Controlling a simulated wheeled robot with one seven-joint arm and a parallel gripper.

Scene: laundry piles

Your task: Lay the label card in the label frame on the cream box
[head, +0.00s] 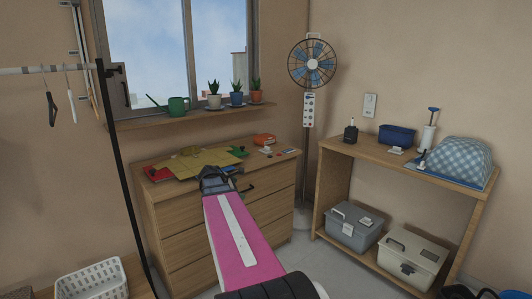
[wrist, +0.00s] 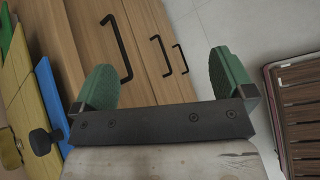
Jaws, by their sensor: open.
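The cream box (head: 412,259) stands on the lower shelf at the right in the head view, with a dark latch on its front. I cannot make out a label frame on it. Small pale card-like items lie on the upper shelf (head: 396,151) and on the dresser top (head: 290,150); I cannot tell which, if any, is the label card. My gripper (head: 214,172) is at the dresser's front edge in the head view, far left of the cream box. In the wrist view my gripper (wrist: 163,75) has its green fingers wide apart, with nothing between them.
A grey box (head: 353,226) stands left of the cream one. The shelf unit (head: 330,195) holds a blue pouch (head: 397,134) and a checked bundle (head: 461,162). A fan (head: 312,65) stands behind. A white basket (head: 90,281) is front left.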

